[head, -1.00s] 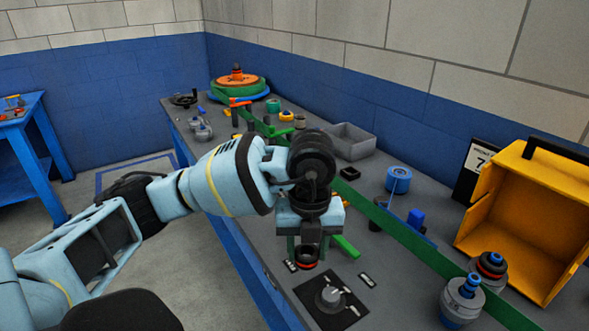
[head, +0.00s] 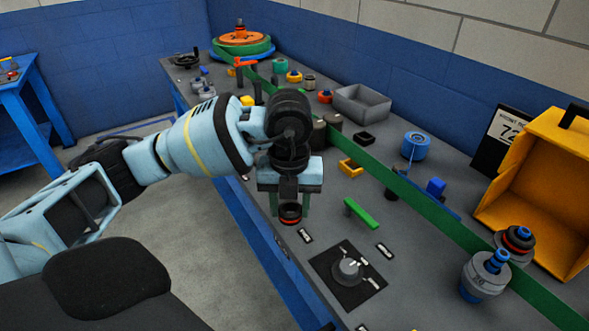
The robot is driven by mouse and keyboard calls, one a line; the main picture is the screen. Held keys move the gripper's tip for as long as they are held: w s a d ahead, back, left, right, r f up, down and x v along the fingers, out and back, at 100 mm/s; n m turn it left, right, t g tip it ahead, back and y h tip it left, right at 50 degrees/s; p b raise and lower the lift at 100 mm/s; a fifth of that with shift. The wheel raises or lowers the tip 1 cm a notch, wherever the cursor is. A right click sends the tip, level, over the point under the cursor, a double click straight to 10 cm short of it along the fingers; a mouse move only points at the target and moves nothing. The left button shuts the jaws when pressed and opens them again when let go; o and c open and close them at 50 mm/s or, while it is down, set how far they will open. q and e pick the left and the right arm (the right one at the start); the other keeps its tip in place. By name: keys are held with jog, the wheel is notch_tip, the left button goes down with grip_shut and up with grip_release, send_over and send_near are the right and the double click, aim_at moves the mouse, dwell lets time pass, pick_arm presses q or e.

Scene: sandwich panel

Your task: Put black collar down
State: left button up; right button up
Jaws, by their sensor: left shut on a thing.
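My left gripper (head: 290,210) points down, with its greenish fingers on either side of a small dark collar (head: 290,216) that has a red band low down. It is shut on this black collar and holds it at the near-left edge of the grey bench (head: 408,247). I cannot tell how high the collar is above the bench. Right of and nearer than the gripper, a black square plate (head: 328,262) carries a round grey knob (head: 347,271). My right gripper is not in view.
A green block (head: 361,212) and a yellow frame (head: 350,168) lie right of the gripper. A long green strip (head: 440,209) runs along the bench. Grey stepped parts (head: 484,277) stand at the right, before an open yellow case (head: 550,170). A grey bin (head: 362,105) stands behind.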

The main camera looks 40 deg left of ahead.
pick_arm(q)
jog(key=w+a, duration=0.4)
jog(key=w, duration=0.1)
jog(key=w+a+f, duration=0.1)
jog(key=w+a, duration=0.2)
jog(key=shift+w+a, duration=0.1)
jog(key=shift+w+a, duration=0.15)
jog(key=shift+w+a+f, duration=0.15)
jog(key=shift+f, duration=1.6)
jog(key=shift+f, duration=0.15)
jog(key=o, duration=1)
notch_tip(320, 180, up, 12)
jog(key=shift+p, duration=0.3)
